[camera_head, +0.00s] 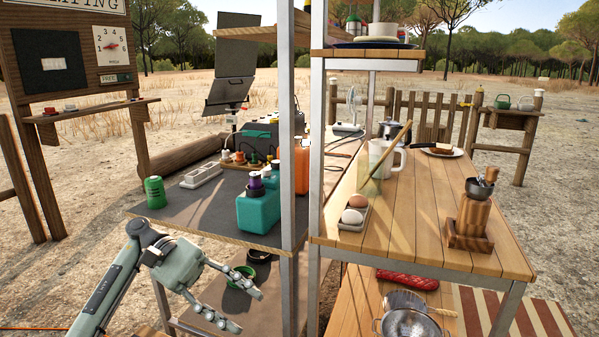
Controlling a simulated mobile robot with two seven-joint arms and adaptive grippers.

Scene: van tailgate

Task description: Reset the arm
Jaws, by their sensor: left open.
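My left arm (105,290) comes in from the lower left, bends at a raised joint and points down to the right. My left gripper (246,310) is open, with its two fingers spread apart and nothing between them. It hangs in front of the dark-topped table (185,213), below the level of its top. My right arm and right gripper are not in view.
A metal post (288,170) stands right of my left gripper.

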